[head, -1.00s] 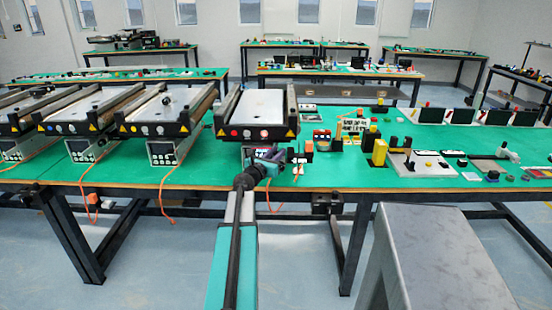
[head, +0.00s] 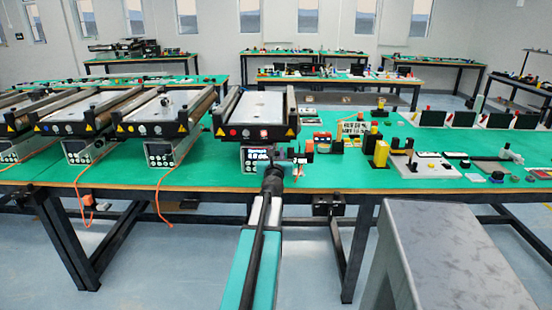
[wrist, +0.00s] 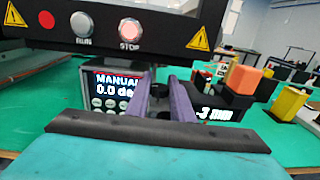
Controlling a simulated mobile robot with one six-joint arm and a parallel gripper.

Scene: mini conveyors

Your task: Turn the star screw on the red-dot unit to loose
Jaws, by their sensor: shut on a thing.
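The red-dot unit is the conveyor (head: 255,112) in the middle of the head view. Its red dot (wrist: 47,19) shows at the upper left of the wrist view, beside the RUN and STOP buttons. Its control box (wrist: 95,88) below has a screen reading MANUAL and 0.0 deg. My gripper (wrist: 161,80) is in front of the unit, under its front rail, with its purple fingers closed around a dark part, seemingly the star screw (wrist: 160,92). The fingers hide most of it, so its shape and turn are unclear. In the head view my gripper (head: 282,160) is at the box's right side.
An orange block on a black part (wrist: 243,80) stands close to the right of my fingers. A second readout (wrist: 213,114), ending in mm, is partly hidden by the right finger. A yellow block (head: 381,153) is farther right. More conveyors (head: 155,118) stand left.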

